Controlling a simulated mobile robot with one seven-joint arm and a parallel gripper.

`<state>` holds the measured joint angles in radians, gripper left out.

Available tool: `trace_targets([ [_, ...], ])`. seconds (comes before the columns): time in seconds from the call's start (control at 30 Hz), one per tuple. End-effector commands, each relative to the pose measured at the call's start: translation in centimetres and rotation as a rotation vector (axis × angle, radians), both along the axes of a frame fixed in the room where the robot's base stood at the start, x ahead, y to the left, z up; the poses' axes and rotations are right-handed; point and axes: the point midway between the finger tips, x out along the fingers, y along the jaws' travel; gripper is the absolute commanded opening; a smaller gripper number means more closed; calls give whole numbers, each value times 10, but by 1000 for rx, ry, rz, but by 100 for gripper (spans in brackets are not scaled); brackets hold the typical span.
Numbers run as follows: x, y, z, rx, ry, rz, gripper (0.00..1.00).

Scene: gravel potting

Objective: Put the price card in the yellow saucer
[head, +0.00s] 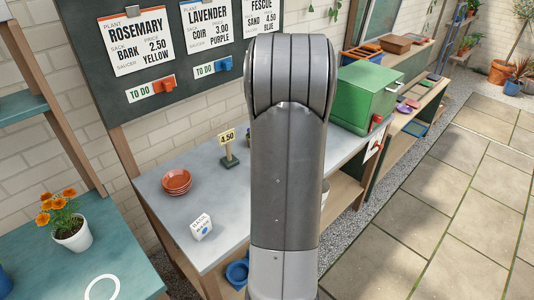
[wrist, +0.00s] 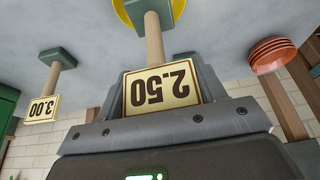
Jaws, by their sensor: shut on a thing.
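The price card reading 2.50 (wrist: 161,87) is between the fingers of my gripper (wrist: 163,76), which is shut on it. The wrist picture is upside down. The card's wooden post (wrist: 154,38) leads to a green base at the top edge. The yellow saucer (wrist: 122,13) shows partly beside and behind that base, cut off by the frame. I cannot tell whether the base touches the saucer or is above it. In the head view my arm hides my gripper, this card and the yellow saucer.
The 4.50 card (head: 227,137) and red saucers (head: 176,181) stand on the grey bench (head: 160,204), with a small white sack (head: 201,227) in front. A green box (head: 365,97) is at right.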

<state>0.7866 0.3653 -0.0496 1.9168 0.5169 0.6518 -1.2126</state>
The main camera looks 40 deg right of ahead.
Motion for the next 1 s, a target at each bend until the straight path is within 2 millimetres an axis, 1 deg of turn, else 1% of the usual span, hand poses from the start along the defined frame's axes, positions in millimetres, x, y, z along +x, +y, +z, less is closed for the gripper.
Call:
trace_targets([
  [0.03, 0, 0, -9, 4, 2, -2, 12],
  [0.13, 0, 0, -20, 2, 1, 0, 12],
  [0.4, 0, 0, -22, 1, 0, 0, 12],
  [0.77, 0, 0, -33, 1, 1, 0, 12],
  [0.8, 0, 0, -33, 1, 1, 0, 64],
  [1.0, 0, 0, -33, 1, 1, 0, 81],
])
